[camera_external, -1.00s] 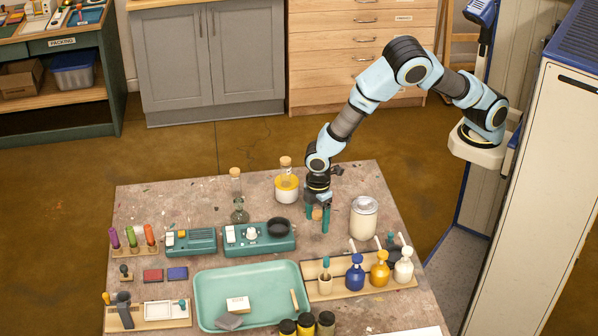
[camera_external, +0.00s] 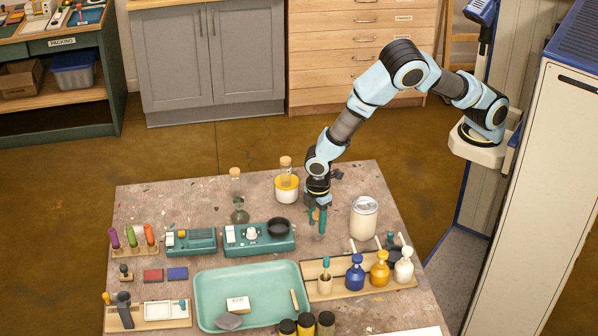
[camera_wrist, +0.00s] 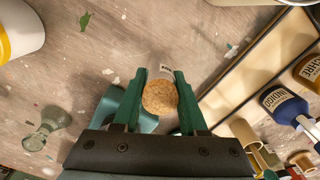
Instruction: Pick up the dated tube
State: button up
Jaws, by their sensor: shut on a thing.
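My gripper (camera_external: 319,229) points down over the table, right of the teal devices. In the wrist view its green fingers (camera_wrist: 161,80) are closed on both sides of a tube with a round cork top (camera_wrist: 160,98). Part of a pale label with dark print shows beyond the cork, too small to read. The fingers mostly hide this tube in the external view. Another corked glass tube (camera_external: 286,177) stands in a yellow-and-white pot (camera_external: 287,190). A corked flask (camera_external: 239,215) stands left of it.
A lidded pale jar (camera_external: 363,219) stands close to the right of my gripper. A teal device with a black bowl (camera_external: 260,239) is to the left. A teal tray (camera_external: 212,290) and a wooden rack with blue, yellow and white bottles (camera_external: 340,289) lie toward the front.

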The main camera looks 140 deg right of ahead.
grip_shut()
notch_tip(320, 180, up, 9)
jog(key=b, duration=0.2)
jog(key=shift+b, duration=0.35)
jog(key=shift+d+r, duration=0.2)
jog(key=shift+r, duration=0.35)
jog(key=s+d+r+n+b, duration=0.1)
jog(key=s+d+r+n, duration=0.2)
jog(key=s+d+r, duration=0.5)
jog(key=s+d+r+n+b, duration=0.25)
jog(key=d+r, duration=0.45)
jog(key=d, duration=0.4)
jog(key=f+p, duration=0.1)
jog(key=f, duration=0.5)
jog(key=f+p, duration=0.2)
jog(key=f, duration=0.4)
jog(key=s+f+p, duration=0.1)
jog(key=f, duration=0.5)
